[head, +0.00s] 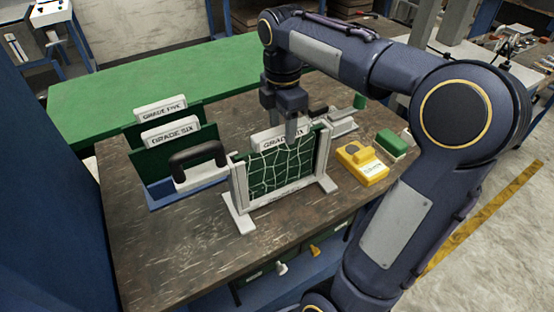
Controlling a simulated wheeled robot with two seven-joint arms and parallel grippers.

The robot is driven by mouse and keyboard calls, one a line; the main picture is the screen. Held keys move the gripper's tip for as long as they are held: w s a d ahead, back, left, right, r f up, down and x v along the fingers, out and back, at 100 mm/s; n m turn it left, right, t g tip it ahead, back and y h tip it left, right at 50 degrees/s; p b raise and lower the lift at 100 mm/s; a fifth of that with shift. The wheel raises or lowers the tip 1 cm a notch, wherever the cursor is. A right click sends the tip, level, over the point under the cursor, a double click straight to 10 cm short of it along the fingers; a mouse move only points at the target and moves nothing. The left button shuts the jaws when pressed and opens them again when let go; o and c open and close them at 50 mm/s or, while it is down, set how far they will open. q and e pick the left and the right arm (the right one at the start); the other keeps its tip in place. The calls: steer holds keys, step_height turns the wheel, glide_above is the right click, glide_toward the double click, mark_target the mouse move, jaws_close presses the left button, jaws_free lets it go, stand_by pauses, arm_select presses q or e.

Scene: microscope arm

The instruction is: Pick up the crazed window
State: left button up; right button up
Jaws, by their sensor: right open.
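The crazed window (275,170) is a dark green pane covered with pale crack lines. It stands upright between the two posts of a white stand (238,188) near the middle of the brown table. My left gripper is not in view.
Left of the stand are a blue-based rack (185,195) with labelled green panels and a black-handled white block (198,170). Right are a yellow device (362,168) and a green-and-white block (391,146). The table's front left (165,255) is clear.

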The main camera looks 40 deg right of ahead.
mark_target(281, 142)
step_height(281, 142, down, 6)
steer(key=shift+w+r, duration=0.1)
steer(key=shift+w, duration=0.05)
jaws_close()
stand_by(0.4)
